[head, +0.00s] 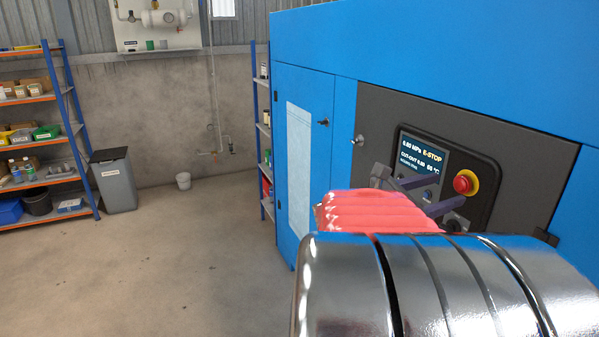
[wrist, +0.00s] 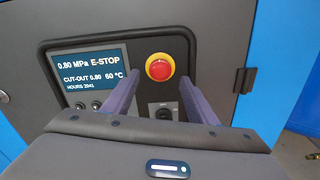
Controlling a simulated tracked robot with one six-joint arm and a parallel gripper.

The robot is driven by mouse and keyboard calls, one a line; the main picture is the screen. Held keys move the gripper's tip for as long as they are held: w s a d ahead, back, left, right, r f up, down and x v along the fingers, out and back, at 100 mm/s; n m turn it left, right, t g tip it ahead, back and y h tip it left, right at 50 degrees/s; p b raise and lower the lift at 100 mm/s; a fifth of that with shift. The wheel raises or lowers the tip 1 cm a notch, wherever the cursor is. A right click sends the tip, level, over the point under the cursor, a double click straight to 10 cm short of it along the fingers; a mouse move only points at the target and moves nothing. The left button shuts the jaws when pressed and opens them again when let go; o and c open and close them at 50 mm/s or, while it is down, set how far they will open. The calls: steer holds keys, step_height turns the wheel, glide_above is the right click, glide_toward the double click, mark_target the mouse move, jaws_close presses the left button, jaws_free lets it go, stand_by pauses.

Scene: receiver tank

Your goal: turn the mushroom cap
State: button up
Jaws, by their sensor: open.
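The red mushroom cap (head: 465,183) sits in a yellow ring on the dark control panel of the blue cabinet. In the wrist view the cap (wrist: 159,67) is near the top middle, just beyond and between the fingertips. My gripper (head: 449,190) is open, with two purple-grey fingers pointing at the panel. In the wrist view my gripper (wrist: 163,78) has one finger on each side below the cap, with nothing between them. The fingers do not appear to touch the cap; the exact gap is unclear.
A display (wrist: 88,75) left of the cap reads 0.80 MPa and E-STOP. Round buttons (wrist: 97,105) lie under it, and a black switch (wrist: 164,110) is below the cap, partly hidden by my gripper. A black hinge (wrist: 246,80) is at right. Open floor (head: 190,270) lies left.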

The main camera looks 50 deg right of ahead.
mark_target(458, 186)
steer(key=shift+x, duration=2.15)
steer(key=shift+c, duration=0.2)
steer(key=c, duration=1)
steer(key=shift+m, duration=0.4)
steer(key=m, duration=0.4)
steer(key=shift+m, duration=2.4)
